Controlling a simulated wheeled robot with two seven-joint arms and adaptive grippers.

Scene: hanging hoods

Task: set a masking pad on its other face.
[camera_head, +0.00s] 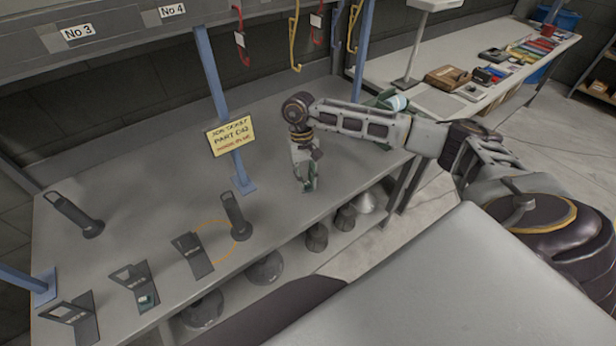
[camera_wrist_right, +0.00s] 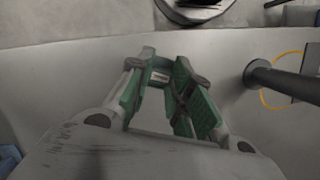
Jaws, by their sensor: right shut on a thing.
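My right gripper (camera_head: 308,183) is low over the grey bench, near its front edge and to the right of the yellow sign. In the right wrist view its green-padded fingers (camera_wrist_right: 163,88) close in on a small pale piece with a dark mark, which I take for the masking pad (camera_wrist_right: 160,76). Most of the pad is hidden by the fingers, and I cannot tell which face is up or whether it touches the bench. My left gripper is not in view.
An orange ring (camera_head: 197,224) is marked on the grey bench (camera_head: 150,170). Dark stands (camera_head: 192,256) and upright dark holders (camera_head: 236,217) stand left of my right gripper. A blue post (camera_head: 218,85) carries a yellow sign (camera_head: 231,136). Coloured hooks (camera_head: 294,40) hang above.

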